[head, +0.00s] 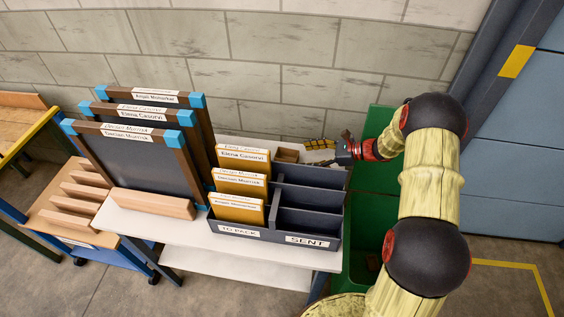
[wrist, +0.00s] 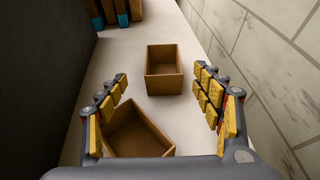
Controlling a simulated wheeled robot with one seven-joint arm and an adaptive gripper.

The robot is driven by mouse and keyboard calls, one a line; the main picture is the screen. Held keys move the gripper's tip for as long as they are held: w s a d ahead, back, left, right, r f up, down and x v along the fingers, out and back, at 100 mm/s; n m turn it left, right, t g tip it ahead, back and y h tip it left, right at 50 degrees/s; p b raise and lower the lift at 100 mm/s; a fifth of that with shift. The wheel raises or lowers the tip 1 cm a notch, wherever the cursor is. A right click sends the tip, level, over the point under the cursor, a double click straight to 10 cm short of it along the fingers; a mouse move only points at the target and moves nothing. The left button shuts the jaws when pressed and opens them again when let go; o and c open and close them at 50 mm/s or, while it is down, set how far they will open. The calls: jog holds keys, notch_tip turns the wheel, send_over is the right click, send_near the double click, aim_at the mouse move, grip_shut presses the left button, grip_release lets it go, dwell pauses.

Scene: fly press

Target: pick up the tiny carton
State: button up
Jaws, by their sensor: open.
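Two small open-topped brown cardboard cartons show in the wrist view. The nearer carton (wrist: 140,134) sits low, turned at an angle, partly hidden by my gripper's body. The farther carton (wrist: 164,84) stands squarely on the white surface, just beyond the fingertips. I cannot tell which is the tiny carton. My gripper (wrist: 160,88) is open and empty, its yellow-padded fingers spread on either side of the nearer carton. In the head view my gripper (head: 316,153) is behind the grey sorter, and one brown carton (head: 287,155) shows to its left.
A block wall (wrist: 262,60) runs close along the right in the wrist view. A green container (head: 376,185) is at the right.

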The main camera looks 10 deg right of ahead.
aim_at(277, 155)
jog(key=shift+x, duration=0.9)
jog(key=x, duration=0.2)
jog(key=b+x, duration=0.1)
jog(key=x, duration=0.2)
jog(key=shift+w+a+r+b, duration=0.25)
jog(key=shift+w+a+b, duration=0.1)
jog(key=shift+w, duration=0.2)
jog(key=c, duration=0.3)
jog(key=c, duration=0.7)
